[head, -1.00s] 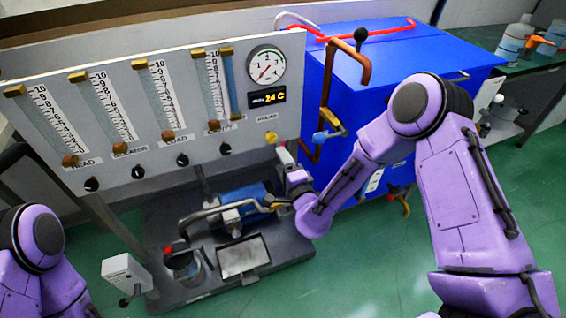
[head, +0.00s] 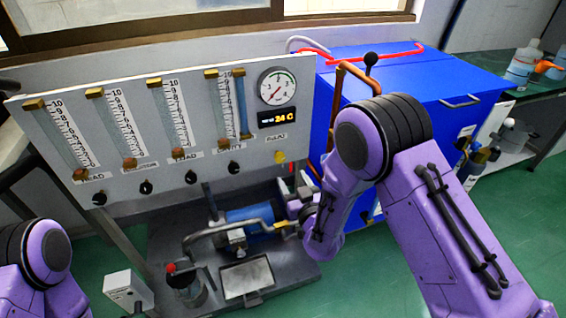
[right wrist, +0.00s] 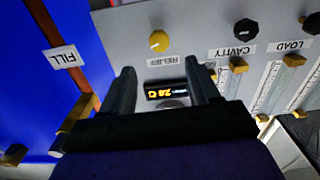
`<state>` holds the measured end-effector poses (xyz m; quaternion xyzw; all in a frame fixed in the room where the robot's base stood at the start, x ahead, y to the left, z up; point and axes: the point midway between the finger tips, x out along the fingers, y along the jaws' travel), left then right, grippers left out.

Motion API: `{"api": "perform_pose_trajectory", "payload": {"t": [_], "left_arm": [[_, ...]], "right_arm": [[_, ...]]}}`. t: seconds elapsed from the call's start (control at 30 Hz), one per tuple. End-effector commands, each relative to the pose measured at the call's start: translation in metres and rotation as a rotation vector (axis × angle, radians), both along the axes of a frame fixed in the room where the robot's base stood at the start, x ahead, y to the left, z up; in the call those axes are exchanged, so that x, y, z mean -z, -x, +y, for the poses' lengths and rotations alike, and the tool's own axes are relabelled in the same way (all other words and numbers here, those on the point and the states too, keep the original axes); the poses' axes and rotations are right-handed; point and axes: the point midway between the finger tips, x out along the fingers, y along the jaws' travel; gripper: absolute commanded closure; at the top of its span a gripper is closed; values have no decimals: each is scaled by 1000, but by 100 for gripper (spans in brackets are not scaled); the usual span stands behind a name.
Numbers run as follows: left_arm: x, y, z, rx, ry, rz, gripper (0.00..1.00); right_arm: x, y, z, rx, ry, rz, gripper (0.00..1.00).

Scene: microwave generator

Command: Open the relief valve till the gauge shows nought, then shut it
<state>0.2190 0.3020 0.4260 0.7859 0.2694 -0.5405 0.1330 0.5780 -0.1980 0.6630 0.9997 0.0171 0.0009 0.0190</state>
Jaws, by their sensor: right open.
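The relief valve is a yellow knob (head: 279,157) low on the right of the white panel. It also shows in the right wrist view (right wrist: 159,41), by an upside-down RELIEF label. The round gauge (head: 277,86) is above it; its dark needle points down and left, but the reading is too small to tell. My right gripper (head: 292,192) is open, below and slightly right of the knob in the head view. In the right wrist view its two fingers (right wrist: 160,78) stand apart, with the knob beyond the tips, untouched. My left gripper is out of view.
A digital display (head: 277,117) reads about 24 C. Several flow tubes and black knobs, including the cavity knob (head: 234,168), line the panel. A blue cabinet (head: 420,85) with copper pipe (head: 337,100) stands right. A blue pump (head: 250,214) and bent pipes occupy the bench below.

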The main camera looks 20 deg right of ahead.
Motion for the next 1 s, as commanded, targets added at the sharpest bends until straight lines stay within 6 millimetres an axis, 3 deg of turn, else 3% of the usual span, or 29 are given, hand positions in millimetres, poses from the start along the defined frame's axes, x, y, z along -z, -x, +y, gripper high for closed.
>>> {"api": "perform_pose_trajectory", "payload": {"t": [0.2, 0.4, 0.73, 0.77, 0.9, 0.93, 1.0], "left_arm": [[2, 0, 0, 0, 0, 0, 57], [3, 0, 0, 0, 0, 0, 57], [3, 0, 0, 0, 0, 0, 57], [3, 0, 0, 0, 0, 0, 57], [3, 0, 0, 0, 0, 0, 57], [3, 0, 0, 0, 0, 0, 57], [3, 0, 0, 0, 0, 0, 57]], "right_arm": [[1, -49, 1, 3, -6, -2, 39], [1, -82, 2, 2, -6, -1, 39], [0, -90, 3, 0, -6, 1, 39], [0, -90, 3, 0, -6, 1, 43], [0, -90, 3, 0, -5, 1, 88], [0, -90, 3, 0, -5, 1, 96], [0, -90, 3, 0, -6, 1, 96]]}}
